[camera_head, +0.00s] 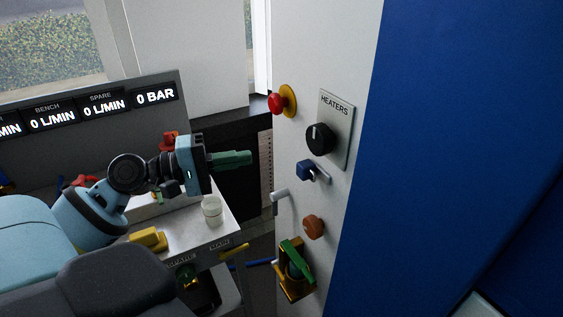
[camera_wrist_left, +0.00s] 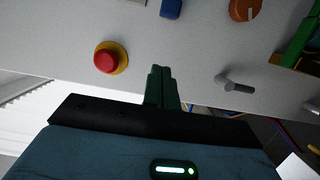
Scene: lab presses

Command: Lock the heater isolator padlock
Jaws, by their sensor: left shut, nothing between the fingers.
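The heater isolator is a black knob (camera_head: 320,138) on a grey plate marked HEATERS, on the white panel. Just below it is a small blue block (camera_head: 304,170), which looks like the padlock, with a grey metal piece at its right. Whether its shackle is closed is too small to tell. Part of a blue block (camera_wrist_left: 171,8) also shows at the top edge of the wrist view. My left gripper (camera_head: 248,157) has green fingers held together, empty, pointing at the panel, left of the blue block and apart from it. The fingers also show in the wrist view (camera_wrist_left: 161,71). My right gripper is not in view.
A red button on a yellow base (camera_head: 277,103) sits above left of the knob. A grey lever (camera_head: 280,196), an orange knob (camera_head: 312,227) and a green-handled valve (camera_head: 297,262) lie below. A bench with a white cup (camera_head: 212,210) stands at the left.

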